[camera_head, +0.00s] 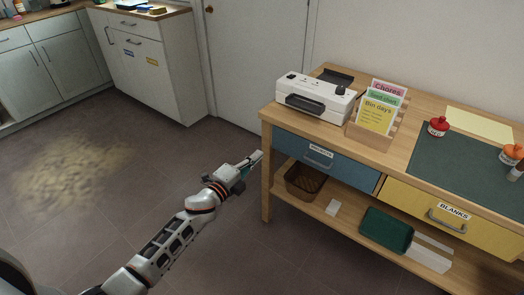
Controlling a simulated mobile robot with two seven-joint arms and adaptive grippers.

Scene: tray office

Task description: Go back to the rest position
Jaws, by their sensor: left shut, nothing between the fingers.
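My left arm reaches in from the lower left of the head view. My left gripper (252,160) is shut and empty. In the picture its tip lies beside the left front edge of the wooden desk (400,160), just left of the blue drawer (318,156). I cannot tell whether the fingertips touch the desk. My right gripper is out of view.
The desk bears a white laminator-like machine (313,97), a wooden card rack (370,135), a red item (438,126) and a dark green mat (470,165). The yellow drawer (440,212) looks shut. A lower shelf holds a brown basket (306,181) and a green tray (386,230).

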